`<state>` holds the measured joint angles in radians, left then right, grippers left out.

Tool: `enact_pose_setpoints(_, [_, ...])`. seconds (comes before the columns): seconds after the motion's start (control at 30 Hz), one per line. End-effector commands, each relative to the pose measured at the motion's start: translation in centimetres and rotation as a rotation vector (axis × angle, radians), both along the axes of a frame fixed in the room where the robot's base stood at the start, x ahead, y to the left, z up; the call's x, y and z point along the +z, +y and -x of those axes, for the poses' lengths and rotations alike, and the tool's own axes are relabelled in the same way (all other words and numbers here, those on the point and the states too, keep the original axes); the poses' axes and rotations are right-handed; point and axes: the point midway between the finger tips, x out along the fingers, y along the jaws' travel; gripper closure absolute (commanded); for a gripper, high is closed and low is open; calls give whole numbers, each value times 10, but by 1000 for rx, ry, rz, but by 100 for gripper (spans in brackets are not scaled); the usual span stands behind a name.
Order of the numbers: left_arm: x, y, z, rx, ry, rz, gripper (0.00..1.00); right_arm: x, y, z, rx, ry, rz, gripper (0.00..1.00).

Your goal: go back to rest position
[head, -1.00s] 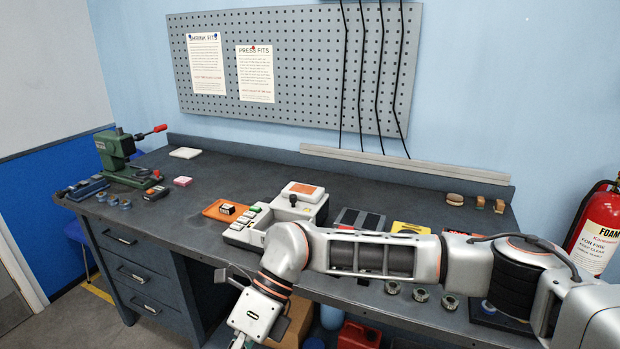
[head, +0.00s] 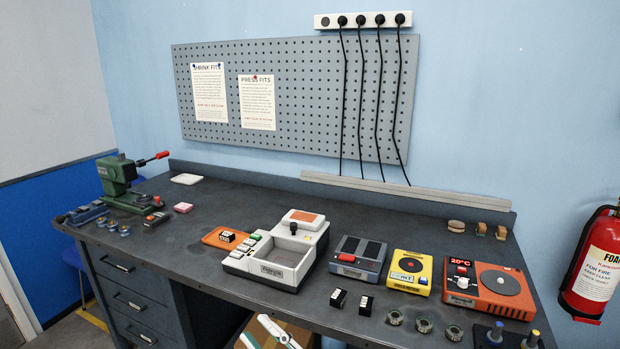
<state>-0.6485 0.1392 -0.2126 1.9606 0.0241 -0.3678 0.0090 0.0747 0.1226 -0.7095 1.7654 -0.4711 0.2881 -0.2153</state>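The end of my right gripper (head: 272,333) shows only in part at the bottom edge of the head view, as pale pieces with teal edges in front of the bench. The rest of it is cut off by the frame, and I cannot tell how far its fingers are apart. No object shows held in it. My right arm does not cross the bench top. My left gripper and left arm are not in view.
The workbench (head: 215,215) holds a green press (head: 117,175), a pale tray machine (head: 275,262), a grey device (head: 358,260), a yellow device (head: 411,272) and an orange hot plate (head: 488,288). Several small rings and blocks lie near its front edge. A fire extinguisher (head: 594,265) hangs at right.

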Motion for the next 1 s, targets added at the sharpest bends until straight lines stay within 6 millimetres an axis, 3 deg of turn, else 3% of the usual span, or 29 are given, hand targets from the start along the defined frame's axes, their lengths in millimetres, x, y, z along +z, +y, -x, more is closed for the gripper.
enact_pose_setpoints(0.03, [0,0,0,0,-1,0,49,-29,-23,-4,-58,105,-10,78])
enact_pose_setpoints(0.13, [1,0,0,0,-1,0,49,-81,-68,-8,-166,295,-26,78])
enact_pose_setpoints(0.27, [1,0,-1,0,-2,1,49,-150,-125,6,-291,523,-36,78])
enact_pose_setpoints(0.5, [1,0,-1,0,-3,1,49,-261,-222,70,-490,892,-32,78])
enact_pose_setpoints(0.6, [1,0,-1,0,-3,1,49,-291,-253,100,-551,1005,-28,78])
enact_pose_setpoints(0.73, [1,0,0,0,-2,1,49,-315,-278,129,-602,1098,-21,78])
enact_pose_setpoints(1.0, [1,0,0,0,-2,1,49,-324,-288,141,-623,1137,-20,78])
